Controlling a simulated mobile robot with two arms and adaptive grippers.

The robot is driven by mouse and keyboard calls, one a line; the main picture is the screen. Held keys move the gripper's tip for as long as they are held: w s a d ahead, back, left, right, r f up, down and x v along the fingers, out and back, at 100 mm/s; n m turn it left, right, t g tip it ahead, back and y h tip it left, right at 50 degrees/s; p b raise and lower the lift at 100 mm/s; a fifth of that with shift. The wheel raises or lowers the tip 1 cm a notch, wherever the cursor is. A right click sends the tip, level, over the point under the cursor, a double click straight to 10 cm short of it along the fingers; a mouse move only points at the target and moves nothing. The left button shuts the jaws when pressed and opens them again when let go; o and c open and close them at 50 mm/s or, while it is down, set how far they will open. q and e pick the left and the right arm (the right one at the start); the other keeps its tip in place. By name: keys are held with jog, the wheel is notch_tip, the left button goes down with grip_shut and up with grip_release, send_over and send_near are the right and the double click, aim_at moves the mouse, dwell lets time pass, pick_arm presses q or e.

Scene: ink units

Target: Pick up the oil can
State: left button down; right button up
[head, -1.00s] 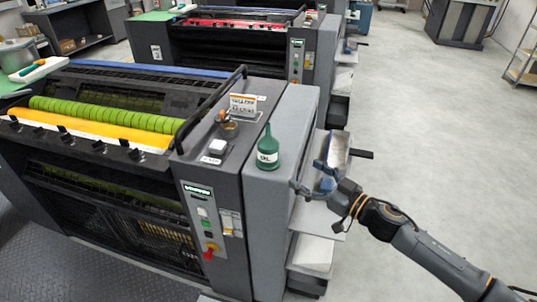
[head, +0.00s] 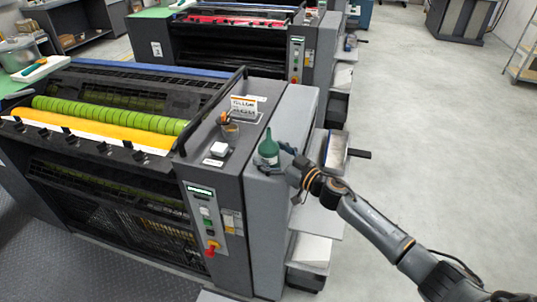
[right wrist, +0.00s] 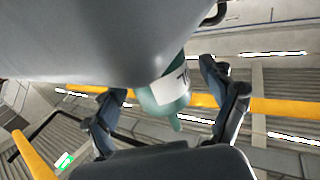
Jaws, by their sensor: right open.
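The oil can (head: 268,148) is a green bottle with a narrow spout. It stands upright on the grey top of the press's side housing. My right gripper (head: 281,160) is at the can's right side, with its fingers reaching around it and partly hiding its lower part. In the right wrist view the can (right wrist: 170,92), with a white label, sits between the two spread fingers of the right gripper (right wrist: 165,85). The gripper is open, and a gap shows beside the can. My left gripper is not in view.
Trays (head: 336,151) stick out on the housing's right. Open floor lies further right.

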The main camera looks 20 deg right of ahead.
jog(key=shift+w+a+f, duration=0.1)
jog(key=shift+w+a, duration=0.1)
jog(key=shift+w, duration=0.15)
jog(key=shift+s+d, duration=0.1)
jog(key=shift+s, duration=0.05)
jog(key=c, duration=1.5)
jog(key=shift+c, duration=0.6)
